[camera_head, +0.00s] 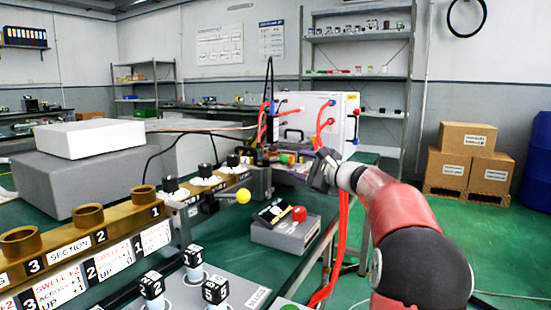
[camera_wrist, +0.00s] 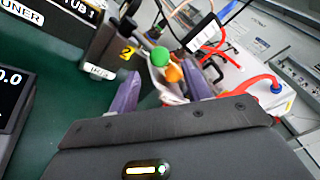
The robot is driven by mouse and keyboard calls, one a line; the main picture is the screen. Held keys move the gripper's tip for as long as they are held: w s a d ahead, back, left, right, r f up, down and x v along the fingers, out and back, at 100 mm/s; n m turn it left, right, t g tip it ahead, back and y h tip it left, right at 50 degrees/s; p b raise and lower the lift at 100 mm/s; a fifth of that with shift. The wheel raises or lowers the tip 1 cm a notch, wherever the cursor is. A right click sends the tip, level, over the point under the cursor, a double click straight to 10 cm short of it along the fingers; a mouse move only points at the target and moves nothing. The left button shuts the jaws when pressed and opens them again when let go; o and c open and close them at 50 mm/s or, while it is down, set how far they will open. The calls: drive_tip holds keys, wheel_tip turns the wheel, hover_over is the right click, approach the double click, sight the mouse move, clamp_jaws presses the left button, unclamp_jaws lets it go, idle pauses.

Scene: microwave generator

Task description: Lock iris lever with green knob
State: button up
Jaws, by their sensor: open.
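A green round knob (camera_wrist: 159,56) shows in the wrist view, beyond and between my two purple fingers, with an orange ball (camera_wrist: 173,73) just below it. In the head view a small green spot (camera_head: 286,158), probably the same knob, lies on the far bench left of my gripper (camera_head: 322,170). My gripper also shows in the wrist view (camera_wrist: 160,88); its fingers are apart with nothing held between them. The knob looks farther away than the fingertips, with no contact visible. The lever under the knob is too small and cluttered to make out.
A white cabinet (camera_head: 345,118) with red cables stands behind the bench. A yellow-ball lever (camera_head: 243,196) and a grey box with a red knob (camera_head: 299,213) lie nearer. Red hoses (camera_head: 335,250) hang near my arm.

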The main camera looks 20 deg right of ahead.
sight(288, 161)
drive_tip(key=p+x, duration=0.1)
drive_tip(key=x, duration=0.6)
drive_tip(key=shift+p, duration=0.3)
drive_tip(key=shift+c, duration=0.4)
clamp_jaws()
